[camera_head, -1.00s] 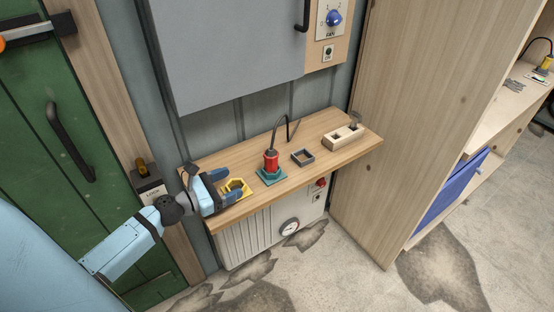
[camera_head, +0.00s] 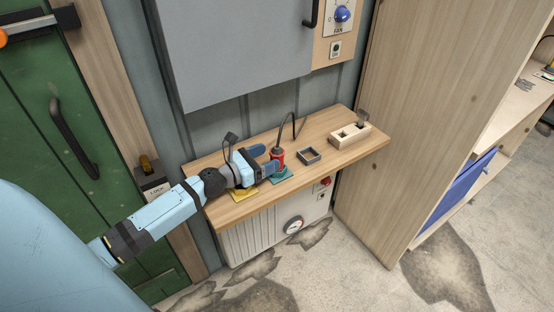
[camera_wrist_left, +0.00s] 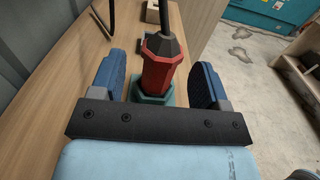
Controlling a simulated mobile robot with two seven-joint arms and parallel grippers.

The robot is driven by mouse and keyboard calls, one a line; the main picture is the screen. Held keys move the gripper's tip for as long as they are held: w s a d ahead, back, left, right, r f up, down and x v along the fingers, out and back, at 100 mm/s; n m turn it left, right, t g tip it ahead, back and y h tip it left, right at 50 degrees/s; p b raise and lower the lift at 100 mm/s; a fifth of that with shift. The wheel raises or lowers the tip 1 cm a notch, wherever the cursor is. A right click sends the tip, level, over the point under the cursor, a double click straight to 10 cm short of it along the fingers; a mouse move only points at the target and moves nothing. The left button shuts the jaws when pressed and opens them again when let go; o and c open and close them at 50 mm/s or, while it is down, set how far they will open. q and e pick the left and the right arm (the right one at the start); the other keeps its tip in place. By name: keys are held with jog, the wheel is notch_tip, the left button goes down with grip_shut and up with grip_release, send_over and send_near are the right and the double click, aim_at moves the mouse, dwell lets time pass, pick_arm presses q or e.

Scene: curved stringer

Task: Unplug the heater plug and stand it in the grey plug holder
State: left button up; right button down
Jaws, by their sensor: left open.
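The red heater plug (camera_head: 279,154), with a dark cord rising from its top, stands upright in a teal socket base (camera_head: 282,174) on the wooden shelf. The plug also shows in the left wrist view (camera_wrist_left: 159,72), between two blue fingers. My left gripper (camera_head: 273,160) is open, with a finger on either side of the plug; the wrist view shows a gap on each side. The grey plug holder (camera_head: 309,155), a small square open frame, is empty to the right of the socket. My right gripper is not in view.
A yellow holder (camera_head: 243,194) lies under my left wrist. A pale wooden block with holes (camera_head: 350,136) stands at the shelf's right end, near a tall wooden panel (camera_head: 405,130). A grey cabinet (camera_head: 235,50) hangs above; a white heater (camera_head: 265,232) stands below.

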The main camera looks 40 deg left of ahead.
aim_at(277, 153)
pick_arm(q)
jog(key=x, duration=0.4)
jog(key=shift+d+f, duration=0.1)
jog(key=shift+s, duration=0.1)
jog(key=c, duration=0.9)
jog(key=shift+c, duration=0.2)
